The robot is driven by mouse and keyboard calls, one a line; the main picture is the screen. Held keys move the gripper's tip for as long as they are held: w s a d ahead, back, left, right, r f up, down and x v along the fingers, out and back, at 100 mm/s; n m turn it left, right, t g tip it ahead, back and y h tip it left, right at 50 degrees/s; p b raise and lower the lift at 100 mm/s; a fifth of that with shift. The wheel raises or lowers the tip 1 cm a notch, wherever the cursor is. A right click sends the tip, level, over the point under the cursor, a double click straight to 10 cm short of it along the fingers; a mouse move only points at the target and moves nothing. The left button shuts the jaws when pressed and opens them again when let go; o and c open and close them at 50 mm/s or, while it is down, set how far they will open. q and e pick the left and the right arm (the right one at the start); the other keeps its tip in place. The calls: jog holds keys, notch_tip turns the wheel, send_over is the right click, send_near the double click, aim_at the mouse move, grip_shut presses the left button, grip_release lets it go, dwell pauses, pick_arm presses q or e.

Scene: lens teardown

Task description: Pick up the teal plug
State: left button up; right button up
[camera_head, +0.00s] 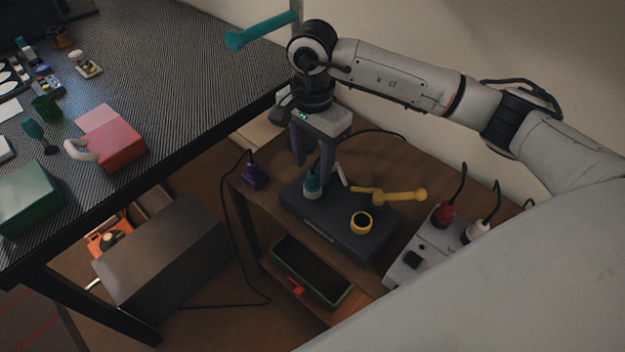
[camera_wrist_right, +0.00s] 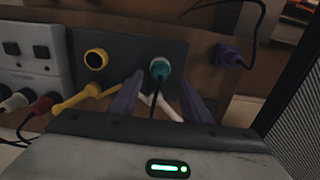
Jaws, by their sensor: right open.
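The teal plug (camera_head: 312,187) stands on the dark box (camera_head: 340,240) on the small wooden table, with a dark cord running up from it. It also shows in the right wrist view (camera_wrist_right: 160,69), just beyond the fingertips and between their lines. My right gripper (camera_head: 313,170) is open and points down over the plug, with one purple finger to each side of it; it is empty. Its fingers also show in the wrist view (camera_wrist_right: 160,88). I cannot tell whether either finger touches the plug. My left gripper is not in view.
A purple plug (camera_head: 253,176) is at left. A power strip (camera_head: 432,254) with red and white plugs is at right. The striped desk (camera_head: 200,100) edge is close.

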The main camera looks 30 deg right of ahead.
aim_at(313, 173)
jog(key=shift+f, duration=1.6)
grip_shut()
jog(key=shift+r, duration=0.15)
